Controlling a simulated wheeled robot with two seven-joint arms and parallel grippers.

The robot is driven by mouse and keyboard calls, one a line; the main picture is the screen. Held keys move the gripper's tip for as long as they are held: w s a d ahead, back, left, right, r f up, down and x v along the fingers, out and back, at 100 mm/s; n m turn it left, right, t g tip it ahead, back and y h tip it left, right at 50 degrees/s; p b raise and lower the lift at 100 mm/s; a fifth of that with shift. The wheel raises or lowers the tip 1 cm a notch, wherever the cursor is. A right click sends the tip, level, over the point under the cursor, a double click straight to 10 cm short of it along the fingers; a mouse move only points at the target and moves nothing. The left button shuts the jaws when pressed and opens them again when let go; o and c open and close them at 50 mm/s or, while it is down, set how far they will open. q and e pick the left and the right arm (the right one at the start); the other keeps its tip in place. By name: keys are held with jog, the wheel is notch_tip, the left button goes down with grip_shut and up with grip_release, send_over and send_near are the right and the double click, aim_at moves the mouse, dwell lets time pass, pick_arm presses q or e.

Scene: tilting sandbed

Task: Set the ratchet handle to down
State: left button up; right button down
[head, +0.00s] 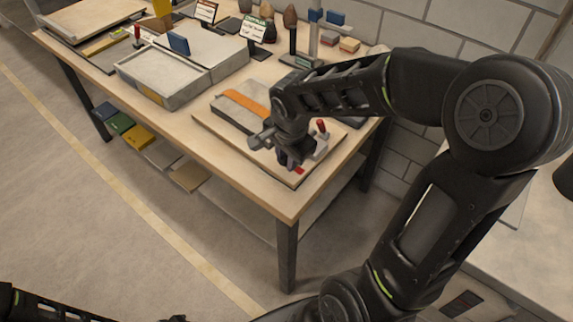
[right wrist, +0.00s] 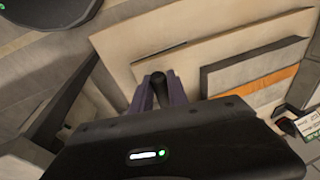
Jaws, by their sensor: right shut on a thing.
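My right gripper (head: 285,158) is over the front right part of a wooden board on the workbench. In the right wrist view its two fingers (right wrist: 160,92) are shut on a dark, round-ended handle (right wrist: 159,80), which I take to be the ratchet handle. The fingers lie on either side of it. In the head view the gripper and forearm hide most of the handle and its mount, so I cannot tell its exact angle. A small red-topped lever (head: 321,127) stands just right of the gripper. Only part of my left arm shows at the bottom left.
The wooden board (head: 222,140) carries a grey slab with an orange stripe (head: 245,103). A grey sand tray (head: 160,97) stands to its left. Signs, dark stones and small blocks (head: 349,44) line the back. The bench's front edge (head: 240,185) is clear.

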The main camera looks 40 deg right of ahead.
jog(key=shift+a+f, duration=0.1)
jog(key=shift+f, duration=0.1)
jog(key=c, duration=1.3)
grip_release()
jog(key=v, duration=0.7)
jog(key=shift+r, duration=0.4)
jog(key=shift+a, duration=0.1)
